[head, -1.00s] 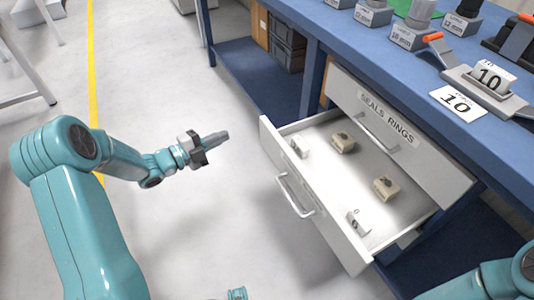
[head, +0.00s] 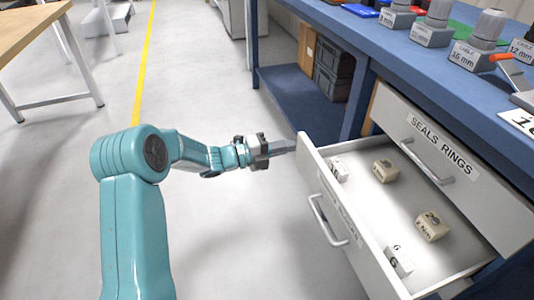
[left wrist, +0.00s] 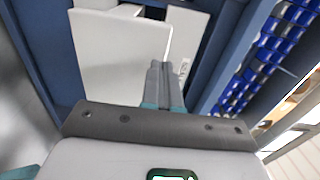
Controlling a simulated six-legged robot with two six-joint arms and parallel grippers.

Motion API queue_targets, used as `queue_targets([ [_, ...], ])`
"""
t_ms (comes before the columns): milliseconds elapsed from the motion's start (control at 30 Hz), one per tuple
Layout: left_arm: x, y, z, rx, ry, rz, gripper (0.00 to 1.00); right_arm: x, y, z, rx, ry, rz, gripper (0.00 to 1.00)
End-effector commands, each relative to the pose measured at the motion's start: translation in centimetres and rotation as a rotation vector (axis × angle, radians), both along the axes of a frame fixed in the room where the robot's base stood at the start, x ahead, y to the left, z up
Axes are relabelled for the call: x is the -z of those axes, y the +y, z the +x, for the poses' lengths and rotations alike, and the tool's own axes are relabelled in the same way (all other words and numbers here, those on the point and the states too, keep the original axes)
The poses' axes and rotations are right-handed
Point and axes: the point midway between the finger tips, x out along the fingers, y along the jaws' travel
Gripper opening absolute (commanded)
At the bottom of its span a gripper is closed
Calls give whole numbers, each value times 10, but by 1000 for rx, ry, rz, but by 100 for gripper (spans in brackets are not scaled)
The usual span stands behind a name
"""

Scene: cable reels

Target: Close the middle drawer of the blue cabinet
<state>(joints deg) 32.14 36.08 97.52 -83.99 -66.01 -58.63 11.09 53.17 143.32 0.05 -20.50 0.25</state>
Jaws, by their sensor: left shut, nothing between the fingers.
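A white drawer (head: 390,222) stands pulled out below a shut drawer (head: 440,150) labelled SEALS RINGS, under the blue bench. Its front (head: 335,215) faces left with a bar handle (head: 326,222). Several small labelled blocks lie inside, including a tan one (head: 431,227). My left gripper (head: 285,146) is shut and empty, its tips close to the far upper corner of the drawer front. I cannot tell whether they touch. In the left wrist view the shut fingers (left wrist: 163,83) point towards white panels (left wrist: 115,50). My right gripper is out of view.
The blue bench top (head: 400,50) carries cable blocks (head: 477,45) and other parts. Dark crates (head: 333,70) stand on the blue lower shelf. A wooden-topped table (head: 30,28) is at the upper left. The pale floor left of the drawer is clear.

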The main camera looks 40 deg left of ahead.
Motion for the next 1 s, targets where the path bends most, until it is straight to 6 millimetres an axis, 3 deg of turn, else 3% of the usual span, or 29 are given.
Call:
queue_targets([
  [200,1,-13,15,1,-1,1,0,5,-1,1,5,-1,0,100],
  [733,1,-17,21,1,1,-1,0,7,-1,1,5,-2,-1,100],
  [1000,1,-38,57,3,-2,1,0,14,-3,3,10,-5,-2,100],
])
